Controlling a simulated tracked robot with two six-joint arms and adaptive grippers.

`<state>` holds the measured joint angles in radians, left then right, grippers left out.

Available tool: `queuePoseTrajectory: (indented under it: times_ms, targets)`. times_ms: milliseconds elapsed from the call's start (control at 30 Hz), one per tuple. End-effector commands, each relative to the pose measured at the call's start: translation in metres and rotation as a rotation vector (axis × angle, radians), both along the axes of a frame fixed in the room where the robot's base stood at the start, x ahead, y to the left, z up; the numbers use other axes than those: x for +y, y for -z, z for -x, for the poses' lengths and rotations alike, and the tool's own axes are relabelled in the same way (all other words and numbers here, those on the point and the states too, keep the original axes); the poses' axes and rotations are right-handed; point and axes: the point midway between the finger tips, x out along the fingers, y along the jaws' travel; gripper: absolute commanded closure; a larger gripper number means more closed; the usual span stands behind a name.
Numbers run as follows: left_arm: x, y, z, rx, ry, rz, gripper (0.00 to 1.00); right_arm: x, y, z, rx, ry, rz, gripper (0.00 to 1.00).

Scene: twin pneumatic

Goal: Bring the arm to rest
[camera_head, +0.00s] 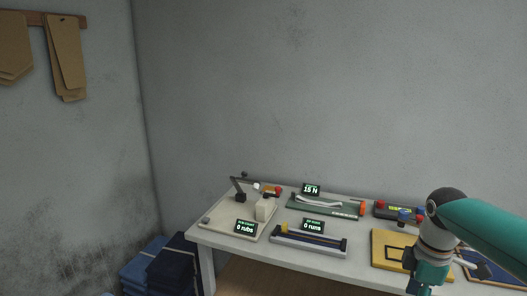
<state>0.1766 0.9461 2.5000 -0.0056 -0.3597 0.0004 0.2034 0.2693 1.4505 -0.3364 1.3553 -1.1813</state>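My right arm (490,232), teal with a dark round joint, reaches in from the right edge over the right part of the workbench (360,270). Its gripper (427,279) hangs low at the bottom of the view, in front of the yellow board (385,242). Its fingertips are small, dark and partly cut off by the bottom edge, so I cannot tell whether they are open or shut, or whether they hold anything. My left arm and gripper are not in view.
A pale board with a lever fixture (240,192), a "0 rubs" display (246,227), a "0 runs" tray (308,241), a green "15 N" tray (325,206) and a red level-like tool (399,211) stand on the bench. Dark blue folded stacks (170,268) lie left of it.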

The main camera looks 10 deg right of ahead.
Motion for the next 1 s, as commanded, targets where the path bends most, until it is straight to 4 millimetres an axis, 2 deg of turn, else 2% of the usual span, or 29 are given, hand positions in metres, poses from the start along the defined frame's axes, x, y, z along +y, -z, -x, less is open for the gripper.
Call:
queuePoseTrajectory:
  times_ms: [367,467,567,667,800,900,1000]
  targets:
    - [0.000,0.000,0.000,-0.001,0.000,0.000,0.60,0.049,0.086,-0.026,-0.005,0.104,-0.077,0.43]
    - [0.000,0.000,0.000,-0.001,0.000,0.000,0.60,0.070,0.120,-0.028,-0.002,0.160,-0.112,0.43]
    - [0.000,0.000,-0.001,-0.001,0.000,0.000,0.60,0.097,0.164,-0.026,0.007,0.243,-0.157,0.43]
    - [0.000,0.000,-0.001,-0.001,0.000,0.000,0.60,0.135,0.218,-0.013,0.030,0.371,-0.217,0.43]
    - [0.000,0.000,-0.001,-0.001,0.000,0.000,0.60,0.188,0.289,0.026,0.078,0.608,-0.292,0.43]
    - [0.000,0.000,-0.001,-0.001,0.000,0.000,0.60,0.219,0.328,0.066,0.120,0.799,-0.326,0.43]
    - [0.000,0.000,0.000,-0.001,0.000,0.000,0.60,0.239,0.352,0.104,0.152,0.970,-0.338,0.43]
